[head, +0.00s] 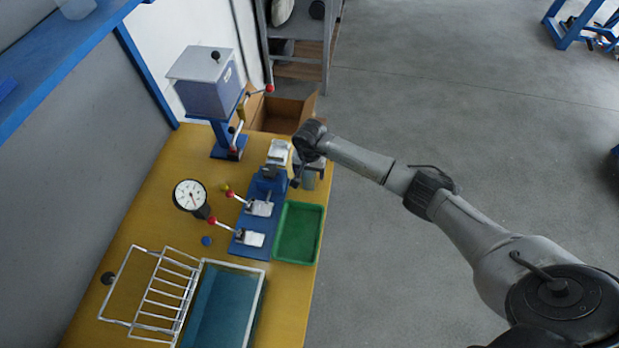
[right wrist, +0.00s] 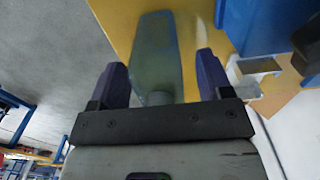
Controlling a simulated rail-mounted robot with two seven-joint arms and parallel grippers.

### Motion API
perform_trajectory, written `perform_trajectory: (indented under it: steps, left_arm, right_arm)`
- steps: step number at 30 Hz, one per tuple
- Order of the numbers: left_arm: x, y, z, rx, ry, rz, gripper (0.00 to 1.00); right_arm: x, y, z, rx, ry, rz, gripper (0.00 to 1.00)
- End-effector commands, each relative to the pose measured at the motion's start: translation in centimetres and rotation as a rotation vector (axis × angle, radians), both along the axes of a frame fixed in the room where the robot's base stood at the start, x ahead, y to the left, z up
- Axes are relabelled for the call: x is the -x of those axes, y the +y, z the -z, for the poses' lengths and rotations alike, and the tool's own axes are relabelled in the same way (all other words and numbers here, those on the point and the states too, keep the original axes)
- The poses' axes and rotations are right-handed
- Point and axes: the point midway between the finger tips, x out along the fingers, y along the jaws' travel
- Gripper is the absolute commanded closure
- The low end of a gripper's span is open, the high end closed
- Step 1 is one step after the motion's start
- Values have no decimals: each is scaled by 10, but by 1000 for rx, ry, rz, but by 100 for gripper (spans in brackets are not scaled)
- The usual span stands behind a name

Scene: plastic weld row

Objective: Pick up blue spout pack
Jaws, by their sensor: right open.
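The blue spout pack (right wrist: 155,45) is a translucent blue-green pouch in the right wrist view, with its narrow spout end towards the gripper's palm. My right gripper (right wrist: 161,65) is open, with one dark finger on each side of the pack; gaps show between the fingers and the pack. In the head view, a small part of the pack (head: 309,181) shows at the bench's right edge, below my right gripper (head: 309,168); the wrist hides much of both there. My left gripper is in neither view.
The yellow bench (head: 150,215) holds a green tray (head: 322,235), a blue fixture (head: 270,187) with red-knobbed clamps, a dial gauge (head: 190,196), a wire rack (head: 130,287) and a blue-green tank (head: 264,285). A press (head: 207,95) stands behind. Open floor lies right.

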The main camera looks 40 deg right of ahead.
Motion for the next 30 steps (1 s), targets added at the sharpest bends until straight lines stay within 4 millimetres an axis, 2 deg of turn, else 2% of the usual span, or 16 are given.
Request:
perform_trajectory:
  steps: [2,18,26,30]
  left_arm:
    - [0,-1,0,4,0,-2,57]
    - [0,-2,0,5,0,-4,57]
    - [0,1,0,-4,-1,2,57]
    - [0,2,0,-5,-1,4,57]
  right_arm:
    - [0,0,0,0,0,0,30]
    - [0,0,0,0,0,0,81]
    - [0,0,-1,0,0,0,81]
    - [0,0,-8,1,-1,-1,81]
